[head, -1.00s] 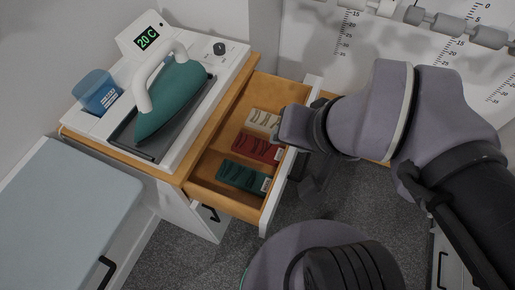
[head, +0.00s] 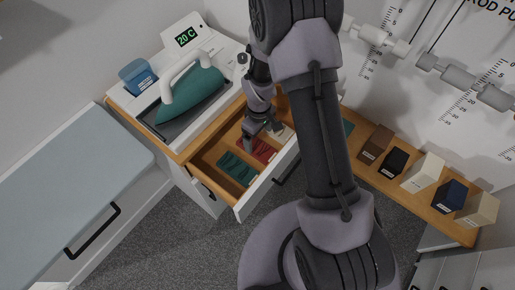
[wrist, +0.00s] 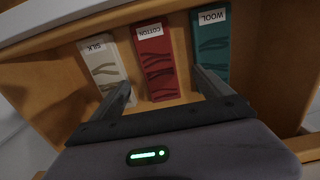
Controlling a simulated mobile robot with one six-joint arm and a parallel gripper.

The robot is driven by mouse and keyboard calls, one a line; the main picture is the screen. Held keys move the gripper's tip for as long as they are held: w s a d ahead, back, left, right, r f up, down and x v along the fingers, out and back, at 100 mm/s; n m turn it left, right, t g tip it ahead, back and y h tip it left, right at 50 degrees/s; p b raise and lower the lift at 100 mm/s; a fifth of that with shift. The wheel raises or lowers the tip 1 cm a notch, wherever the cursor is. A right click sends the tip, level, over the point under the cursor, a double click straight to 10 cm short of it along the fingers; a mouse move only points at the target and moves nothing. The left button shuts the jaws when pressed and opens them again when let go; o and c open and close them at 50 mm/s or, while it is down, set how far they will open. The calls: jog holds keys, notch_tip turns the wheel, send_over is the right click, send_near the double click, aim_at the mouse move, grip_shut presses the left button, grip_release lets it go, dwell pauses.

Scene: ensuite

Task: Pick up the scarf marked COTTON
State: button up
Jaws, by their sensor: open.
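The scarf marked COTTON (wrist: 157,68) is a folded red bundle with a white label, lying in the open drawer. It lies between a cream scarf marked SILK (wrist: 103,67) and a teal scarf marked WOOL (wrist: 211,48). In the head view the red scarf (head: 259,149) is partly hidden by my gripper (head: 263,137), which points down over the drawer. In the wrist view my gripper (wrist: 165,90) is open, its fingers on either side of the red scarf's near end. I cannot tell how far above it they are. The gripper looks empty.
A wooden shelf at right holds several boxes, including a navy one (head: 450,195). A pale padded board (head: 70,190) is at left.

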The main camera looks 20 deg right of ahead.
aim_at(259, 147)
jog(key=f+b, duration=0.1)
jog(key=f, duration=0.3)
jog(key=f+b, duration=0.2)
jog(key=f, duration=0.2)
jog(key=shift+w, duration=0.2)
jog(key=shift+r, duration=0.15)
jog(key=c, duration=1.5)
